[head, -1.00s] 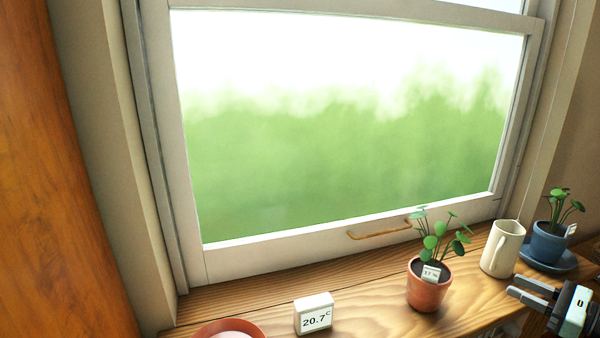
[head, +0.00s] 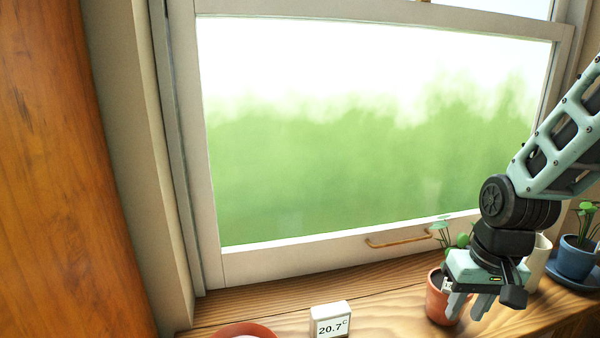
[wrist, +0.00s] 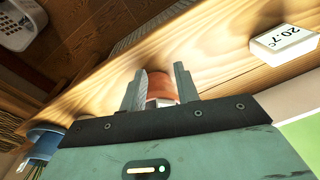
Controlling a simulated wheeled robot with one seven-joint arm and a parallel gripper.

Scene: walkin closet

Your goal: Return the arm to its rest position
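My gripper (head: 469,306) hangs fingers-down at the right of the head view, with my arm reaching in from the upper right. Its two fingers are apart. It covers part of a terracotta pot (head: 437,303) with a green plant on the wooden sill (head: 385,278). In the wrist view, the gripper (wrist: 158,82) shows its two fingers spread, with the terracotta pot (wrist: 160,88) visible between and beyond them. I cannot tell whether the fingers touch it. No held object shows.
A cream jug (head: 538,262) and a blue pot (head: 576,258) on a saucer stand right of the gripper, partly hidden. A white display reading 20.7 (head: 330,318) and a reddish dish (head: 245,331) are at the front. The window handle (head: 398,240) is behind.

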